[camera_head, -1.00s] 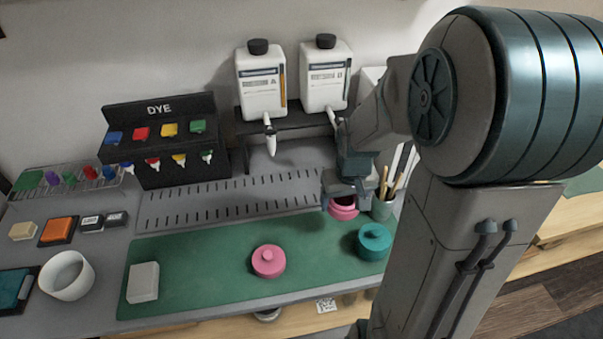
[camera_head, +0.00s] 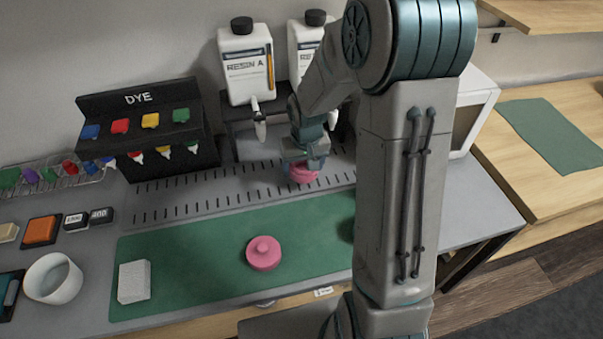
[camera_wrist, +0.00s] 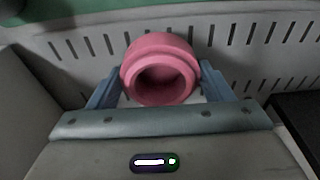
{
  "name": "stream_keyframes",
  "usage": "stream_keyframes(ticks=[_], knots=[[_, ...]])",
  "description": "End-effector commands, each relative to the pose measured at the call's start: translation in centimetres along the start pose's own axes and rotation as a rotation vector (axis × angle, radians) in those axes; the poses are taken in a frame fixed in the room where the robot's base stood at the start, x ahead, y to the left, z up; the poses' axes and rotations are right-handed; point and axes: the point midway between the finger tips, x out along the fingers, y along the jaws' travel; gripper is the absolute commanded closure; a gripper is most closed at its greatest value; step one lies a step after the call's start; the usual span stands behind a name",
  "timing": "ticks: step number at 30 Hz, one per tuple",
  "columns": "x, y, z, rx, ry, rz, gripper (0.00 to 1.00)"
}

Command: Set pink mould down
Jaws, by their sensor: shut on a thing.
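The pink mould (camera_head: 303,174) is a round, hollow pink piece held in my gripper (camera_head: 303,163), over the slotted grey strip behind the green mat. In the wrist view the pink mould (camera_wrist: 160,68) sits between the two blue-grey fingers of my gripper (camera_wrist: 160,82), its round opening facing the camera. Whether its underside touches the strip cannot be told. A pink lid with a knob (camera_head: 263,253) lies on the green mat (camera_head: 200,265), nearer the front.
Resin bottles (camera_head: 246,62) stand on a dark stand behind the gripper. A dye rack (camera_head: 150,130) is at left. A white block (camera_head: 134,282) and white bowl (camera_head: 53,278) are at front left. The slotted strip (camera_head: 200,192) is clear left of the mould.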

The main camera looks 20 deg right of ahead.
Motion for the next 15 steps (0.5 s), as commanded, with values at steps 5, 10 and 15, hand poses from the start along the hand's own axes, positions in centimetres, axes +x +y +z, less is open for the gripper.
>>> stream_keyframes(ticks=[5, 10, 15], knots=[[0.9, -0.4, -0.6, 0.0, -0.002, 0.001, 0.53], [3.3, -0.4, -0.1, 0.0, -0.004, 0.0, 0.53], [4.5, -0.4, 0.0, 0.0, -0.001, 0.001, 0.53]])
